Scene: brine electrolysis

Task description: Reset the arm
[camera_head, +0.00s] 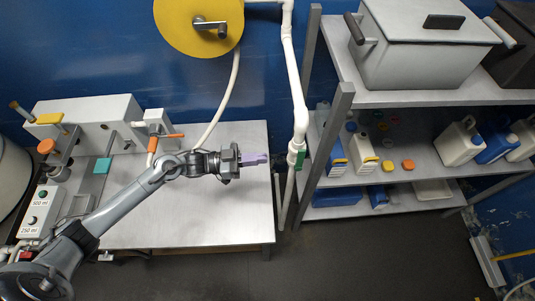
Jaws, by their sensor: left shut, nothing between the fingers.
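My left arm comes in from the lower left and reaches over the metal table (220,215). My left gripper (265,159) is near the table's right end, its purple-grey fingers pointing right. The fingers are shut and hold nothing. They appear above the tabletop, apart from the white pipe to their right. My right gripper is not in view.
White apparatus (85,112) with coloured knobs stands at the table's back left. A white vertical pipe (299,110) with a green band runs beside the table. Metal shelves (430,98) on the right hold a large lidded box (420,55) and several jugs. A yellow disc (180,25) hangs on the wall.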

